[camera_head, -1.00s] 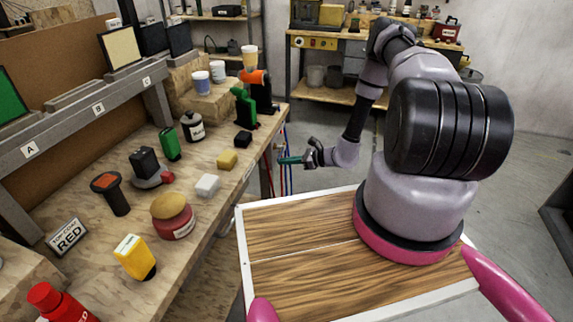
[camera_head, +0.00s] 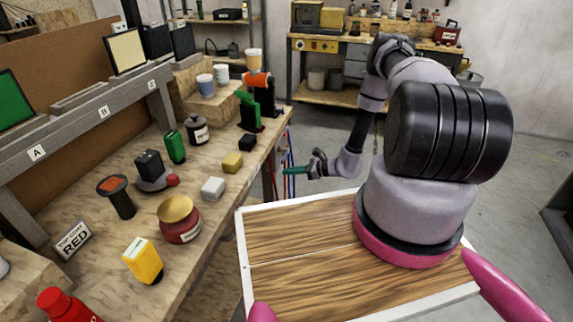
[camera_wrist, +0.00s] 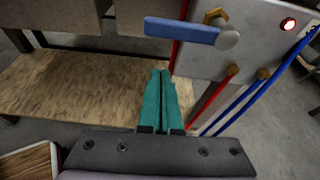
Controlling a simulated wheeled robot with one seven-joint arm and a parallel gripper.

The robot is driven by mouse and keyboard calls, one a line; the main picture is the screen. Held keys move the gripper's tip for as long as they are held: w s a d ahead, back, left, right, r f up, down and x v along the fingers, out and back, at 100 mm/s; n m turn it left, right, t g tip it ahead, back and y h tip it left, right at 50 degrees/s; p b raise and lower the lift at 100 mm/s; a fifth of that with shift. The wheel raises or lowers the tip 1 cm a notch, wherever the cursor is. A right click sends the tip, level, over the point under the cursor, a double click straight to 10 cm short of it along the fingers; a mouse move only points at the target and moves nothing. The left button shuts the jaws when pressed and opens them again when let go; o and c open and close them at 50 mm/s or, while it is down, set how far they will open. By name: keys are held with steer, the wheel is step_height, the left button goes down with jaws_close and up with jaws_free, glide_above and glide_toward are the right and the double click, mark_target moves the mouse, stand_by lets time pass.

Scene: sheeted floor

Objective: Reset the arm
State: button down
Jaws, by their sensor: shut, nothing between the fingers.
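My gripper (camera_head: 287,171) is at the end of my arm, just off the right edge of the workbench and below its top. Its green fingers point left in the head view. In the wrist view my gripper (camera_wrist: 160,72) shows its two green fingers side by side, closed, with nothing between them. Red and blue pipes and a blue-handled valve (camera_wrist: 182,30) are in front of the fingers; I cannot tell how near they are.
A back bench (camera_head: 333,96) stands across the room. Grey floor is open between.

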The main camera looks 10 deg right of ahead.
steer(key=v, duration=1)
steer(key=a+r+n+g+h, duration=0.1)
steer(key=a+r+n+g, duration=0.35)
steer(key=r, duration=1.25)
steer(key=r+n+g+h, duration=0.15)
steer(key=r+n, duration=0.55)
steer(key=r, duration=1)
steer(key=s+r+n+t+h, duration=0.6)
steer(key=s+r+n+h, duration=0.1)
steer(key=s+r, duration=1.6)
steer(key=shift+r+n+h, duration=0.35)
steer(key=shift+r+n, duration=0.1)
steer(key=shift+r, duration=0.1)
